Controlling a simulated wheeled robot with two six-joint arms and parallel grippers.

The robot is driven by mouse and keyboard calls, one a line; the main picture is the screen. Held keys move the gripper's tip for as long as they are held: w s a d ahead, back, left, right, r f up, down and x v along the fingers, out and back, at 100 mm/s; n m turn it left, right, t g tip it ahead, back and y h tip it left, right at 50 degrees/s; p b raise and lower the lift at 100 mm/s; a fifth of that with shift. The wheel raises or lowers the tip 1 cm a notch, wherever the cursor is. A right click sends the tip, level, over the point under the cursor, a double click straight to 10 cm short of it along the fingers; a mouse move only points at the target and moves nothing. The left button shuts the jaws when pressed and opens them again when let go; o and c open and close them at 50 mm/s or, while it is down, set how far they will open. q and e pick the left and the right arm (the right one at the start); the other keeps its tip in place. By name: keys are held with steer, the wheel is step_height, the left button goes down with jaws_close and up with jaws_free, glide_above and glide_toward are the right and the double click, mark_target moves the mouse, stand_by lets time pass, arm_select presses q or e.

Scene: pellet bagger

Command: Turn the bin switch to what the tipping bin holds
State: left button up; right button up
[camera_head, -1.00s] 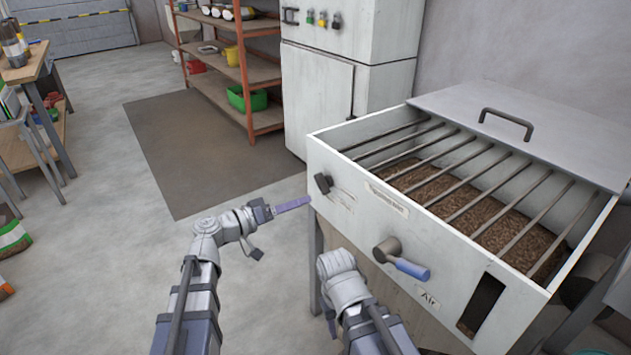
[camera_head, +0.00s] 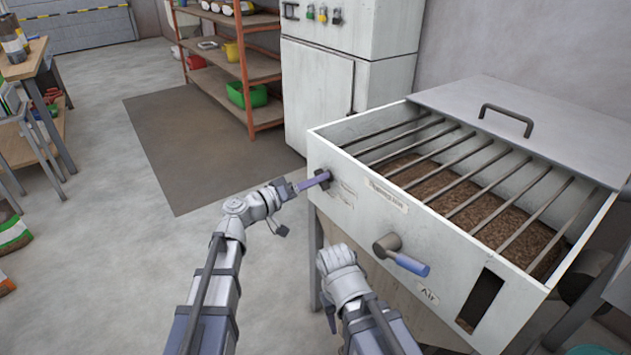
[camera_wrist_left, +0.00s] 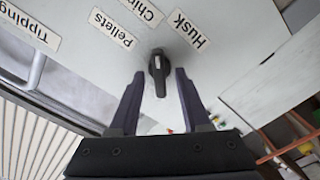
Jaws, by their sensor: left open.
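The tipping bin (camera_head: 345,205) is a pale box with bars across its open top. Brown, loose granular material (camera_head: 437,188) lies under the bars; its grains are too small to name surely. The black bin switch (camera_wrist_left: 158,70) sits on the bin's front panel. Printed labels read Pellets (camera_wrist_left: 113,27) and Husk (camera_wrist_left: 190,30), with a partly cut-off one between them. My left gripper (camera_head: 322,180) is open at the switch. In the left wrist view its fingers (camera_wrist_left: 157,75) stand either side of the switch, with gaps.
A crank with a blue handle (camera_head: 412,265) sticks out of the same panel, right of the switch. A grey lid (camera_head: 540,120) with a handle lies at the back of the bin. A white cabinet (camera_head: 320,95) and shelf (camera_head: 225,65) stand behind.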

arm_select(q)
jaws_close()
stand_by(0.4)
